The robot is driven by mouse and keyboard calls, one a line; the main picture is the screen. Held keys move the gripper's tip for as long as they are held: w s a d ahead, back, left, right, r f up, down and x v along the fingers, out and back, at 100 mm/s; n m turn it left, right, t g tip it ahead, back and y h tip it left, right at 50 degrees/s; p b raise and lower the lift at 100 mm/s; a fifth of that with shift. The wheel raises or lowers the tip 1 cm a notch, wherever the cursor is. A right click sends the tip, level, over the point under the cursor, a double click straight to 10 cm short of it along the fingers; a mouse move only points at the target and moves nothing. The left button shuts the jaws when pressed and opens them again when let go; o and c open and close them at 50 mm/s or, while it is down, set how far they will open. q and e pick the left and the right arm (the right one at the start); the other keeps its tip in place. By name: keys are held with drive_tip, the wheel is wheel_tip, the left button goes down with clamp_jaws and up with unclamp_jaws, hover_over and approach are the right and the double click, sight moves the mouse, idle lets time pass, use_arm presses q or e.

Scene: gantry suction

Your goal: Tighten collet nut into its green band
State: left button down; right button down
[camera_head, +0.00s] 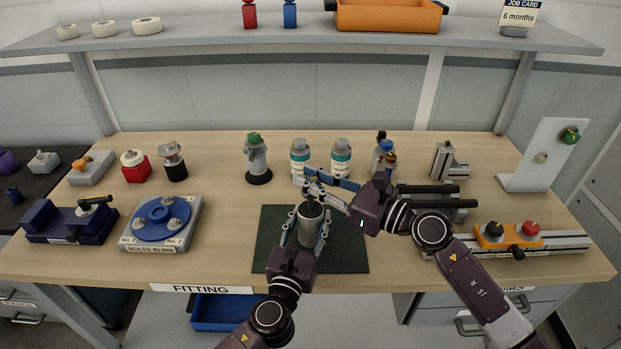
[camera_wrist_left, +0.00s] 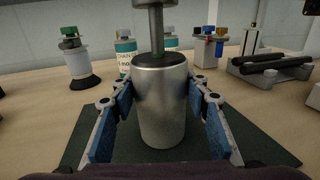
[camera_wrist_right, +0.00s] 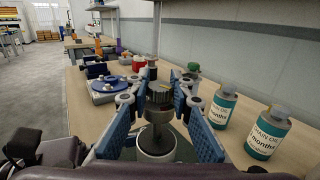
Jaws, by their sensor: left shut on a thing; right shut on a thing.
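A grey metal cylinder (camera_wrist_left: 160,105) with a dark top stands upright on the dark green mat (camera_head: 345,256). My left gripper (camera_head: 309,222) is shut around its body from the near side. A narrower shaft (camera_wrist_left: 157,45) rises from its top, with a greenish stretch low on it; I cannot tell whether that is the green band. My right gripper (camera_head: 315,190) reaches in from the right above the cylinder. It is shut on a dark ribbed piece, apparently the collet nut (camera_wrist_right: 159,92), in line over the cylinder. The fingers partly hide the nut in the head view.
Two teal-labelled bottles (camera_head: 341,157) stand just behind the mat. A green-topped holder (camera_head: 256,160) is behind left, and a blue turntable (camera_head: 160,219) is at left. Black bars (camera_head: 430,190) and an orange fixture (camera_head: 510,237) lie at right. A shelf (camera_head: 250,37) runs overhead.

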drive_tip(key=shift+f, duration=0.15)
drive_tip(key=c, duration=1.7)
unclamp_jaws()
drive_tip(key=v, duration=1.2)
